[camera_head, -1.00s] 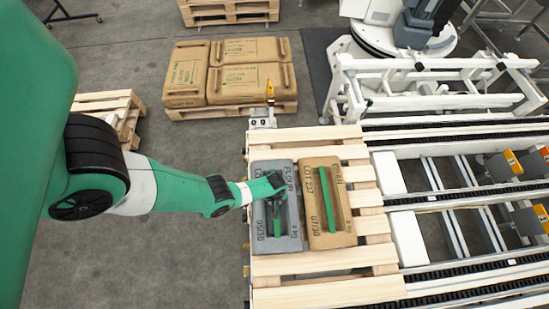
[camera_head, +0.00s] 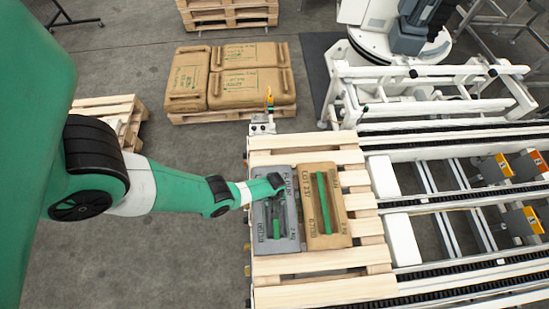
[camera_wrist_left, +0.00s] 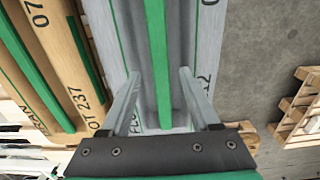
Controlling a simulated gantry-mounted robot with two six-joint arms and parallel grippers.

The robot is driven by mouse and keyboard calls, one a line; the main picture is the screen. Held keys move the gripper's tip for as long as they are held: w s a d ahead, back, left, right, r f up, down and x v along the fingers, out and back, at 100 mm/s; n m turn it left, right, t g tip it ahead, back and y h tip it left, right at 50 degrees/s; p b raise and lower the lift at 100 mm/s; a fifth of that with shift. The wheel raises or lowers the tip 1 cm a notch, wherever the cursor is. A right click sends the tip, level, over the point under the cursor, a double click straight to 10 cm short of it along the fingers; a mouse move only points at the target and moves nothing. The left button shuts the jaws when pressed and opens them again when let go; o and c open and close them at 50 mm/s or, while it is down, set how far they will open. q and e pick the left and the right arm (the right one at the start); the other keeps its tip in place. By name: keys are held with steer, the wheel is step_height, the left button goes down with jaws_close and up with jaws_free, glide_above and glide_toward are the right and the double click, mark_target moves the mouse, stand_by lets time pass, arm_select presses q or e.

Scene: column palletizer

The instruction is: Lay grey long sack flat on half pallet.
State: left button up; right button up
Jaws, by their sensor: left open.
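The grey sack (camera_head: 288,228), with a raised handle ridge and a green strip, lies flat on the wooden pallet (camera_head: 320,290). My left gripper (camera_head: 276,200) is over it, pointing down. In the left wrist view my left gripper (camera_wrist_left: 160,75) is open, its fingers apart on either side of the ridge of the grey sack (camera_wrist_left: 205,30). The fingers do not appear to press on the ridge. The exact height above the sack is hard to tell. My right gripper is not in view.
A brown sack (camera_head: 340,215) with a green strip lies close on the right of the grey one. Roller conveyor rails (camera_head: 440,230) run to the right. Several brown sacks (camera_head: 250,85) lie on a pallet behind. Another wooden pallet (camera_head: 115,108) stands at left.

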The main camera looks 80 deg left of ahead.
arm_select(q)
step_height(320, 180, up, 6)
steer(key=p, duration=0.4)
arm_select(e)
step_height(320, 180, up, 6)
arm_select(q)
steer(key=shift+w, duration=0.1)
